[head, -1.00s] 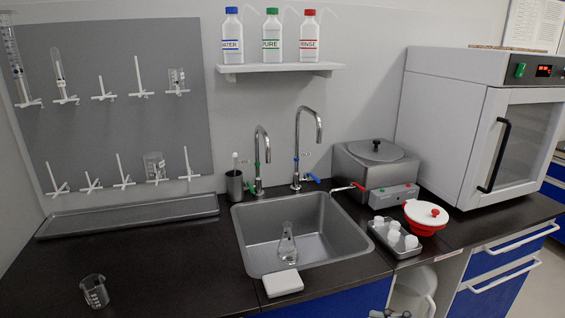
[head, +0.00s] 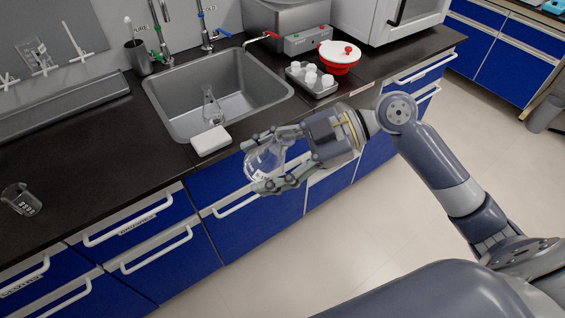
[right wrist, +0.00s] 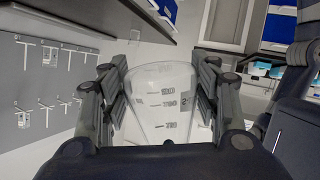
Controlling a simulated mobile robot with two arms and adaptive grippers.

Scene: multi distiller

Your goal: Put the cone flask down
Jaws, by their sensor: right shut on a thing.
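My right gripper (head: 270,160) is shut on a clear glass cone flask (head: 261,166), in front of the counter's front edge beside the sink. In the right wrist view the flask (right wrist: 163,95) sits between both fingers of the right gripper and shows dark graduation marks. It looks empty. The fingers hide part of it. A second clear flask (head: 211,106) stands in the sink. My left gripper is not in the head view.
The steel sink (head: 166,108) has a white block (head: 211,140) at its front rim. A glass beaker (head: 21,200) stands at the far left. A tray of white pieces (head: 313,92) and a red-and-white bowl (head: 339,65) sit right of the sink. The dark counter (head: 95,150) between beaker and sink is clear.

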